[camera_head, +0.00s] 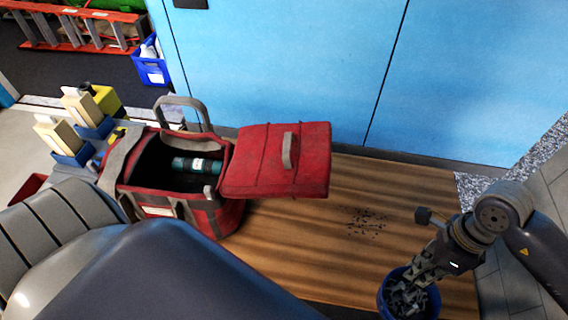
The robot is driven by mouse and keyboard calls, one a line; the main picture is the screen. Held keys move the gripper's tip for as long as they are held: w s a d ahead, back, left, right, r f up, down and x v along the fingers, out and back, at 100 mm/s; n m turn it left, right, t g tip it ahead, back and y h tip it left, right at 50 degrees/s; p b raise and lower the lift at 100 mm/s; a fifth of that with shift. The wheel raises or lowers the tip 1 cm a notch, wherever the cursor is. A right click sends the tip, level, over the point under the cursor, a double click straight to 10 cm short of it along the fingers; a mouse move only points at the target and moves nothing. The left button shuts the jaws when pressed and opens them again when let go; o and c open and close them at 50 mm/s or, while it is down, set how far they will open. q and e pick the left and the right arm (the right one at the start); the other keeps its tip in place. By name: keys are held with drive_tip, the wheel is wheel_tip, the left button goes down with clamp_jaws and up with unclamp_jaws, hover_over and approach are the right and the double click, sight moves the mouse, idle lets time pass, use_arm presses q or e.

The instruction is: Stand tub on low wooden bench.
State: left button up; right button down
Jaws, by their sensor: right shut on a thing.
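A blue tub (384,297) filled with dark grey pieces is at the bottom right, partly cut off by the picture's lower edge. My right gripper (424,268) is shut on the tub at its upper rim; the fingertips are partly lost among the dark pieces. The low wooden bench (320,240) spans the middle, against the blue wall. The tub appears over the bench's front right edge; I cannot tell whether it touches the bench. My left gripper is not in view.
An open red bag (225,218) with a teal cylinder (197,165) inside stands on the bench's left, its lid (280,165) flipped right. Dark crumbs (366,222) lie on the bench's right part. The bench's middle is mostly free.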

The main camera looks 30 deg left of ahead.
wheel_tip(320, 180, down, 12)
drive_tip(key=s+a+m+t+y+b, duration=0.1)
drive_tip(key=s+a+m+t+b, duration=0.1)
drive_tip(key=m, duration=1.4)
drive_tip(key=shift+a+t+b, duration=0.3)
drive_tip(key=shift+a+b, duration=0.15)
drive_tip(key=shift+b, duration=0.05)
drive_tip(key=shift+w, duration=0.1)
drive_tip(key=w+d+f+p, duration=0.1)
drive_tip(key=w+d, duration=0.1)
drive_tip(key=w, duration=0.2)
drive_tip(key=w+d+f, duration=0.2)
drive_tip(key=w, duration=0.3)
drive_tip(key=w+d+f+p, duration=0.1)
drive_tip(key=w+d, duration=0.1)
drive_tip(key=w, duration=0.3)
drive_tip(key=shift+w+d+f+p, duration=0.25)
drive_tip(key=shift+d+f+p, duration=0.1)
drive_tip(key=shift+f, duration=0.2)
